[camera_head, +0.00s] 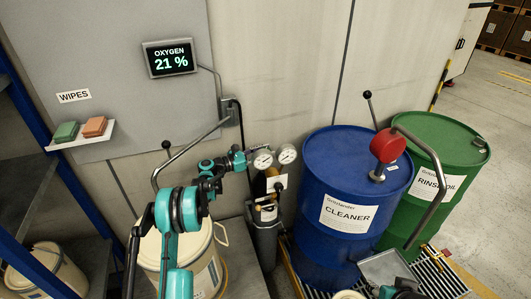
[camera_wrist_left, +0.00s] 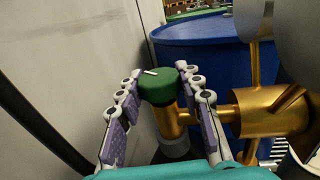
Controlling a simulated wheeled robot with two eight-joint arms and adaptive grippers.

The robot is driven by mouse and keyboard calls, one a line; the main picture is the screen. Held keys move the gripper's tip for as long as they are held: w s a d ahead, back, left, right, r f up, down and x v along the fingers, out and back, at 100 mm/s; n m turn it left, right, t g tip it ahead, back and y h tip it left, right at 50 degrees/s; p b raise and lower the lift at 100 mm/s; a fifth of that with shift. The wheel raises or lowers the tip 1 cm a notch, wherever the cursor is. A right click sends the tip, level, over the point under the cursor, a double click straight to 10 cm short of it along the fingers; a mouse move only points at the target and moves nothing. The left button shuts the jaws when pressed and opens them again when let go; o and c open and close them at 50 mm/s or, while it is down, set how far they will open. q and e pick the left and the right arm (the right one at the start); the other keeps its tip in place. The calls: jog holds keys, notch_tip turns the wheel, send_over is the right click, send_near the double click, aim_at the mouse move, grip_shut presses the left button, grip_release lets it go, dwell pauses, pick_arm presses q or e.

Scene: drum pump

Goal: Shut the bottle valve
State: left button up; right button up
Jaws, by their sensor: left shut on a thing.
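The bottle (camera_head: 265,240) is a grey cylinder standing against the wall, with a brass valve and two round gauges (camera_head: 263,159) at its top. In the left wrist view, the valve's green knob (camera_wrist_left: 158,90) with a white mark on top sits on the brass valve body (camera_wrist_left: 265,112). My left gripper (camera_wrist_left: 158,73) has one finger on each side of the knob and is shut on it. In the head view, my left gripper (camera_head: 243,160) is beside the gauges, and the knob is hidden there. Fingers of my right gripper are not visible.
A blue CLEANER drum (camera_head: 325,240) with a red hand pump (camera_head: 388,146) stands right of the bottle, with a green drum (camera_head: 440,150) beyond. A cream drum (camera_head: 180,248) is behind my left arm. An oxygen display (camera_head: 170,58) reads 21 %.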

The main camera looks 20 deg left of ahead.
pick_arm(q)
jog(key=shift+n+t+y+b, duration=0.35)
jog(key=shift+n+t+y, duration=1.6)
jog(key=shift+y, duration=0.55)
jog(key=o, duration=1.2)
jog(key=shift+c, duration=0.2)
jog(key=v, duration=1.2)
